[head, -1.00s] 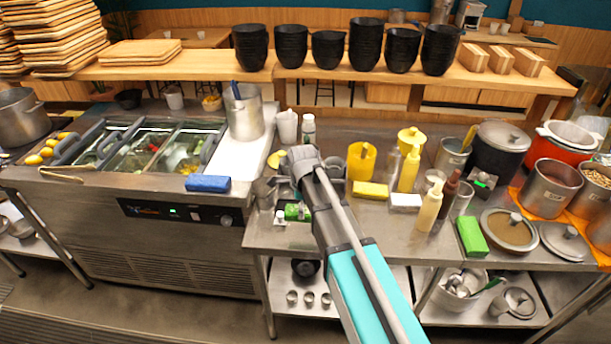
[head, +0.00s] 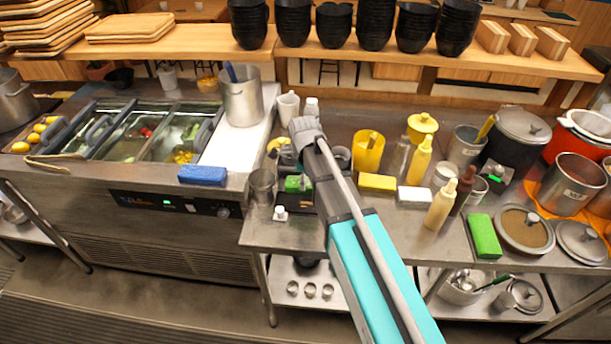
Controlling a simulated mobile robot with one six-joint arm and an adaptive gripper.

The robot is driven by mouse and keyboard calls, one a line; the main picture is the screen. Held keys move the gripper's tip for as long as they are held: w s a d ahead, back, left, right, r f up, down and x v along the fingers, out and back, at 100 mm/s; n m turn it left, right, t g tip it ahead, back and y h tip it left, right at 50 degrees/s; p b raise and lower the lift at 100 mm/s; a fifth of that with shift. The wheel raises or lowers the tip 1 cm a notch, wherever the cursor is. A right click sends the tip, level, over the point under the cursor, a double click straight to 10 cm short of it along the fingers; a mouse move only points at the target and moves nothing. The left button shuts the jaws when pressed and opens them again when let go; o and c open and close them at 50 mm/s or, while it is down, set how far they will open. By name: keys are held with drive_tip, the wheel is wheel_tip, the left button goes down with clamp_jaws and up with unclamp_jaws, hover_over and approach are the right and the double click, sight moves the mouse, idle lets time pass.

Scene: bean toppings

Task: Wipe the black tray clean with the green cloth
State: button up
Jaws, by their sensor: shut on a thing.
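The green cloth (head: 294,184) is a small bright green patch beneath my wrist, left of the arm, in the head view. My gripper (head: 303,174) is shut on it, its fingers mostly hidden behind my wrist. The cloth appears low over the black tray (head: 305,203), a dark patch on the steel counter largely covered by my arm. I cannot tell whether the cloth touches the tray.
A yellow container (head: 368,152), a yellow block (head: 377,182) and a white block (head: 415,197) stand to the right. Another green block (head: 484,236) lies further right.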

drive_tip(key=shift+w+d, duration=0.1)
drive_tip(key=shift+d, duration=0.1)
drive_tip(key=shift+f, duration=0.25)
wheel_tip(320, 180, down, 7)
drive_tip(key=b, duration=0.7)
drive_tip(key=shift+f+b, duration=0.2)
drive_tip(key=shift+b, duration=0.2)
drive_tip(key=shift+d+r, duration=0.2)
drive_tip(key=shift+d, duration=1.6)
